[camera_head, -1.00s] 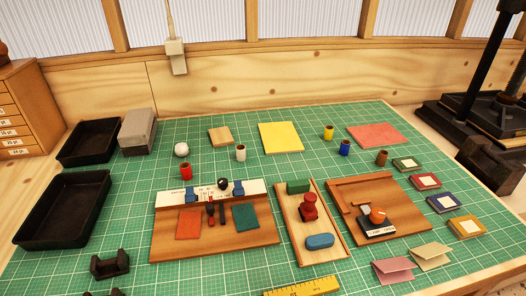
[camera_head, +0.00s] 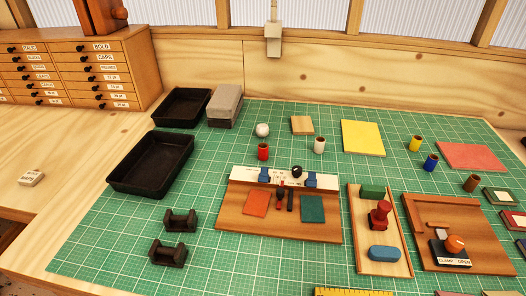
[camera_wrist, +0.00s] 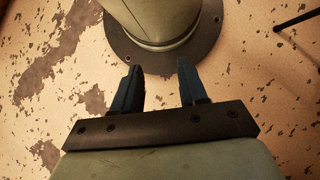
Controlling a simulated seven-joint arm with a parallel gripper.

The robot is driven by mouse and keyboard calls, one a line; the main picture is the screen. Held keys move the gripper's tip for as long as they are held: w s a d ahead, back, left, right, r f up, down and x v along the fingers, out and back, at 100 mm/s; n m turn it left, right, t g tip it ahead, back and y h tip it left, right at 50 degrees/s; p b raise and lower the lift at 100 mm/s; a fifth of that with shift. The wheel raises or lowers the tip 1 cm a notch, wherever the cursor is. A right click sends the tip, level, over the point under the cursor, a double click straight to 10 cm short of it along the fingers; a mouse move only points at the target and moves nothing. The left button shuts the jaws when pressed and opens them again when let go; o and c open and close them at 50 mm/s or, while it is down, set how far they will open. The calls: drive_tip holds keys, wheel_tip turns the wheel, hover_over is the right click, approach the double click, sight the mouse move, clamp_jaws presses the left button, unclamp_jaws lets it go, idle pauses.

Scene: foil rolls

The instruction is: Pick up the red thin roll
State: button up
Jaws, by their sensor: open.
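The red thin roll (camera_head: 263,152) stands upright on the green cutting mat (camera_head: 205,217) in the head view. It is behind the white strip of the wooden board and left of the white roll (camera_head: 319,145). My gripper (camera_wrist: 160,72) shows only in the wrist view, its two blue fingers apart with nothing between them. It is over a worn, speckled floor, away from the table. The red roll is not in the wrist view.
A wooden board (camera_head: 230,222) with cards and small tools lies in front of the red roll. A round white object (camera_head: 262,130) sits just behind it. Black trays (camera_head: 150,163) are to the left. Yellow (camera_head: 415,144), blue (camera_head: 430,162) and brown (camera_head: 471,183) rolls stand to the right.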

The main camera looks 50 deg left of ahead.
drive_tip(key=shift+o, duration=0.4)
drive_tip(key=o, duration=0.3)
drive_tip(key=shift+o, duration=0.2)
